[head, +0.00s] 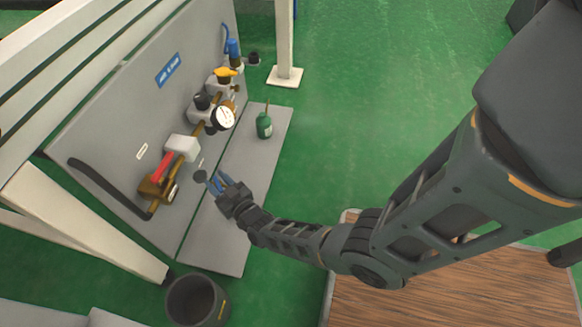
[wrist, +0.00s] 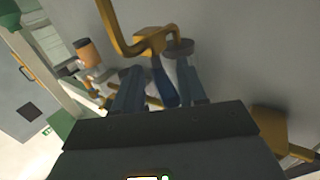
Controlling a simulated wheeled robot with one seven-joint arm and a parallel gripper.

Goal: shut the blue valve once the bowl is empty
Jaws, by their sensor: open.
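My gripper (head: 212,182) is open near the lower front of a grey panel with a pipe assembly in the head view. In the wrist view my gripper (wrist: 157,82) has its two blue-grey fingers apart. A blue lever (wrist: 163,87), which looks like the blue valve's handle, shows between them below a brass-coloured body (wrist: 150,42). I cannot tell whether a finger touches it. In the head view I cannot separate this lever from the fingers. I cannot clearly make out the bowl or what is in it.
The panel (head: 100,135) carries a red lever (head: 163,165), a white block (head: 183,147), a gauge (head: 222,118) and a blue fitting (head: 234,48). A green bottle (head: 264,126) stands on the grey base plate (head: 233,185). A dark bucket (head: 180,300) is below.

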